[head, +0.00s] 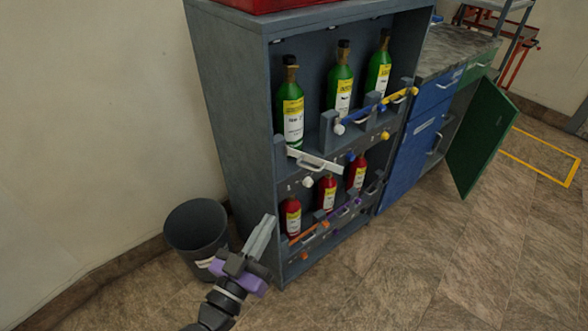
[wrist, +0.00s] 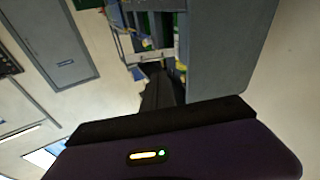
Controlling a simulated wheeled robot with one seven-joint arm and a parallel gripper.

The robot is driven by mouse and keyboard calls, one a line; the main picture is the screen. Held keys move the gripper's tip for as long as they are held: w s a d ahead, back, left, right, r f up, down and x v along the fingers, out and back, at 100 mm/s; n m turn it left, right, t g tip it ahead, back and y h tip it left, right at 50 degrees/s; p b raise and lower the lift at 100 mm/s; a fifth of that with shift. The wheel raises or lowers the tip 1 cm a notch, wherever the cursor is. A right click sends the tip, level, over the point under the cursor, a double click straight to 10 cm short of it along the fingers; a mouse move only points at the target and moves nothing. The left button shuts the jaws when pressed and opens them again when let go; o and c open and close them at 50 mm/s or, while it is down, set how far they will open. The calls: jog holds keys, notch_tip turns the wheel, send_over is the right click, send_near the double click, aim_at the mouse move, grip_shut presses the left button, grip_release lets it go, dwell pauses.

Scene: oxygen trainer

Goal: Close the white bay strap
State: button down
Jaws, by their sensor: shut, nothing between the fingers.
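The white strap (head: 318,160) is at the upper shelf's left bay, below a green bottle (head: 292,112). It has a grey handle and slants down to the right, its right end seeming to stick out from the shelf front. A white knob (head: 308,182) sits just below it. My gripper (head: 268,222) is in front of the cabinet's lower left, pointing up, below and left of the strap. Its fingers are shut with nothing between them.
The grey cabinet (head: 232,90) holds several bottles. A blue strap (head: 362,113) and a yellow strap (head: 400,95) cross the other upper bays. Red bottles (head: 327,192) stand below. A dark bin (head: 196,232) is left of my gripper.

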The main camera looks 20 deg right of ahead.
jog(key=w+d+r+m+g+p, duration=0.1)
jog(key=w+d+r+m+p, duration=0.1)
jog(key=w+d, duration=0.6)
jog(key=d, duration=0.3)
jog(key=shift+d+r+h+p, duration=0.15)
jog(key=shift+r+h+p, duration=0.2)
jog(key=shift+h+p, duration=0.05)
jog(key=shift+d, duration=0.1)
